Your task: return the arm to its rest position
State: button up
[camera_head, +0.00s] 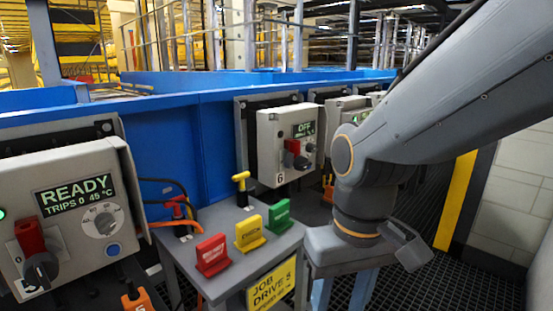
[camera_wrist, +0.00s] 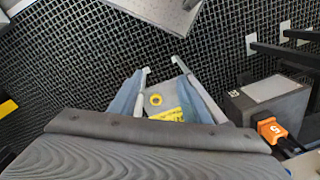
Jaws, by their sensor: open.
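My gripper (camera_head: 343,292) hangs downward on the right of the head view, beside the right end of a small grey stand (camera_head: 222,222). Its two blue-grey fingers are spread apart, and their lower ends run to the picture's bottom edge. In the wrist view my gripper (camera_wrist: 160,68) shows both fingers apart, with pale tips. A grey surface with a yellow ring and yellow label shows between the fingers; I cannot tell its distance. I see nothing clasped. My arm reaches in from the upper right and bends down at the wrist.
The stand holds red (camera_head: 212,255), yellow (camera_head: 249,233) and green (camera_head: 280,216) tags. A control box reading READY (camera_head: 75,215) is at left; a box reading OFF (camera_head: 287,145) is behind. An orange tag (camera_wrist: 272,130) is close at right in the wrist view. Dark grating covers the floor.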

jog(key=d+r+m+p, duration=0.3)
jog(key=d+r+p, duration=0.6)
jog(key=p, duration=0.9)
jog(key=shift+d+r+h, duration=0.3)
jog(key=shift+d+r, duration=0.05)
jog(key=shift+r, duration=0.55)
jog(key=shift+w, duration=0.1)
